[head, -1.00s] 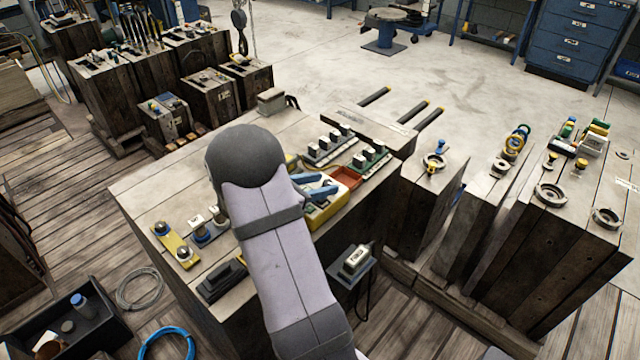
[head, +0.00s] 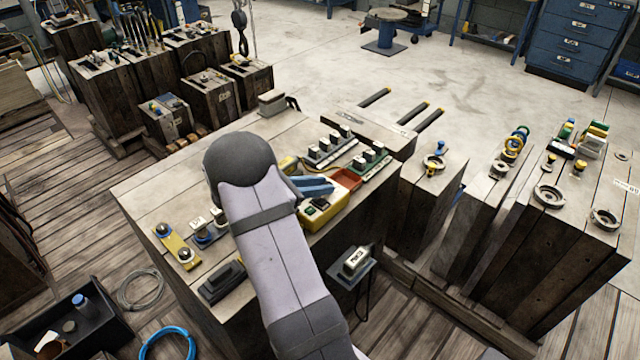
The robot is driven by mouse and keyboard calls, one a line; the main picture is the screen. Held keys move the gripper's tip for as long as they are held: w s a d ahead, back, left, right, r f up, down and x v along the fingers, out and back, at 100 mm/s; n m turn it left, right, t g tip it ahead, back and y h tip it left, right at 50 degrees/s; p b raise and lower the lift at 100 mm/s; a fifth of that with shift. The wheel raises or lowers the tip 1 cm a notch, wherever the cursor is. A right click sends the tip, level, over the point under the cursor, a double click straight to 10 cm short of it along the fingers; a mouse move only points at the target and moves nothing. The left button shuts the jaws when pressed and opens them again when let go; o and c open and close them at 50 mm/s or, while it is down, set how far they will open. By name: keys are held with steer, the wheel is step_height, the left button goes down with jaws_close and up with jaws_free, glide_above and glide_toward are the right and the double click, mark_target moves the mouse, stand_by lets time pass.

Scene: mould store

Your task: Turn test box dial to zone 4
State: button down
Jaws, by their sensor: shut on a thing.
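The yellow test box (head: 342,203) sits near the front edge of the wooden bench (head: 150,190), partly hidden behind my arm. Dark and green details show on its top. My gripper's blue fingers (head: 318,186) reach over the top of the box from the left. They lie close together, shut on what seems to be the dial. The dial is hidden by the fingers, so its pointer and the zone marks cannot be read.
A yellow plate with knobs (head: 175,246) and a dark block (head: 221,282) lie left of my arm. A grey stand (head: 352,268) juts out in front.

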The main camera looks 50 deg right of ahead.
steer(key=m+g, duration=0.1)
steer(key=m+g+y, duration=0.1)
steer(key=w+m+g+y, duration=0.1)
steer(key=m+g, duration=0.1)
steer(key=shift+d+r+p, duration=0.1)
steer(key=shift+d+p, duration=0.2)
steer(key=shift+w+d+m+g+y+b, duration=0.15)
steer(key=shift+m+g+y+b, duration=0.2)
steer(key=shift+m+g+y, duration=0.3)
steer(key=shift+w+d+m+g+y+b, duration=0.15)
steer(key=shift+m+g+y+b, duration=0.25)
steer(key=shift+m+g, duration=0.3)
steer(key=shift+r+m+g+y+b, duration=0.1)
steer(key=shift+m+g+y+b, duration=0.2)
steer(key=shift+m+y, duration=0.3)
steer(key=c, duration=1.5)
jaws_free()
steer(key=shift+c, duration=0.2)
step_height(320, 180, up, 10)
steer(key=p, duration=0.1)
steer(key=shift+p, duration=0.4)
